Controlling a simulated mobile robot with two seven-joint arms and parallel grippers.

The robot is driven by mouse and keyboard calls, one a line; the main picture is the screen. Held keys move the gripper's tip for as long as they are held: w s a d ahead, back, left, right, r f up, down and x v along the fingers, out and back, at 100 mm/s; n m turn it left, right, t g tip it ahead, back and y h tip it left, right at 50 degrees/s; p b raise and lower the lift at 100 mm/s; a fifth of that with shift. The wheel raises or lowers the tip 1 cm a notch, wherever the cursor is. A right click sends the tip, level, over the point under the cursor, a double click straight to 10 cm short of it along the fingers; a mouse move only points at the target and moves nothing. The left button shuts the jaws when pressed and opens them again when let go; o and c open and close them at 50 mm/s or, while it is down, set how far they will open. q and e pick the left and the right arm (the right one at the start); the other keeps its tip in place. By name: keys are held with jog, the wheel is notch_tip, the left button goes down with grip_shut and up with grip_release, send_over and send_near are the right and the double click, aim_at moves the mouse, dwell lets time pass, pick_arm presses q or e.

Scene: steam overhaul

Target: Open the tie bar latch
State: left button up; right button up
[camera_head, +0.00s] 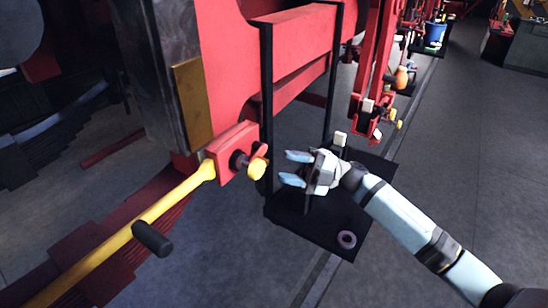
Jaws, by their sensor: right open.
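A red block (236,151) on the side of the red machine carries a dark round fitting and a yellow knob (257,169). A long yellow bar (140,224) runs from this block down to the lower left, with a black handle (152,239) beside it. I cannot tell which part is the tie bar latch. My right gripper (289,168) is open and empty. Its blue fingertips point left toward the yellow knob, with a small gap between. My left gripper is not in view.
A black stand with a low shelf (300,225) is below my right gripper, and a small ring (346,239) lies on it. A black upright post (267,110) stands close behind the knob. A red hanging linkage (368,100) is farther back.

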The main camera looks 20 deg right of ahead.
jog(key=x, duration=0.3)
jog(key=shift+d+r+p, duration=0.1)
jog(key=shift+p, duration=0.2)
jog(key=shift+w+a, duration=0.1)
jog(key=shift+a, duration=0.5)
